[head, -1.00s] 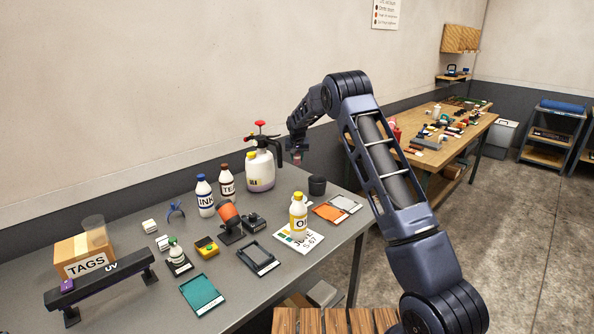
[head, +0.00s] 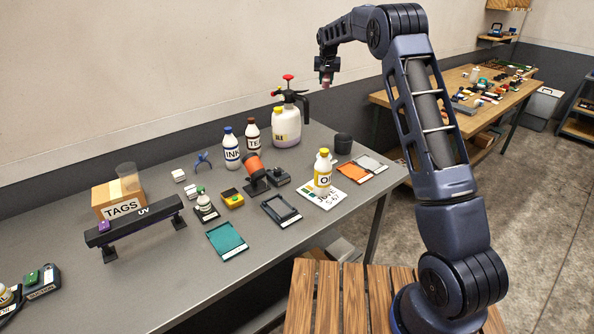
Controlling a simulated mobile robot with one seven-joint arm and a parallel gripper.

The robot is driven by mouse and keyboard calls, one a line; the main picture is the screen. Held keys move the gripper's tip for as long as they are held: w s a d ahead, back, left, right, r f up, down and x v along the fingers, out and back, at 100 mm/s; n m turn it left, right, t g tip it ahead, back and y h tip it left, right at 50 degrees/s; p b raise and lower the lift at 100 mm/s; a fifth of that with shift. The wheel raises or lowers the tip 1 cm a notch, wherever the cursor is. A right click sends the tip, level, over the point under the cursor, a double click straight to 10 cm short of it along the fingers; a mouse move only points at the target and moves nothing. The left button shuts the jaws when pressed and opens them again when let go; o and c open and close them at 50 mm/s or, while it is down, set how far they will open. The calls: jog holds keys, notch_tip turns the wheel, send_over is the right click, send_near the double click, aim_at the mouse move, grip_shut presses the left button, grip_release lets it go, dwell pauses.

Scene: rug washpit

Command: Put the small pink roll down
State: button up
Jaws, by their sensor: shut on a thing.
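My gripper (head: 326,78) is at the end of my raised arm, in the upper middle of the head view. It is shut on a small pinkish thing, the small pink roll (head: 326,84), of which only a little shows below the dark fingers. The roll is in the air, with the pale wall behind it. In the picture it shows above the dark cup and to the right of the pump sprayer.
A slatted wooden surface (head: 330,295) is in front.

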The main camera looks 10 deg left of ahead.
jog(key=r, duration=0.3)
jog(key=shift+s+a, duration=0.2)
jog(key=shift+s, duration=0.05)
jog(key=s+a+n+y, duration=0.15)
jog(key=s+a, duration=0.35)
jog(key=s, duration=0.9)
jog(key=s+a+n, duration=0.2)
jog(key=s+a, duration=0.3)
jog(key=s, duration=0.8)
jog(key=f, duration=3.1)
jog(key=shift+s, duration=0.25)
jog(key=shift+f, duration=0.15)
jog(key=o, duration=1)
jog(key=shift+c, duration=0.2)
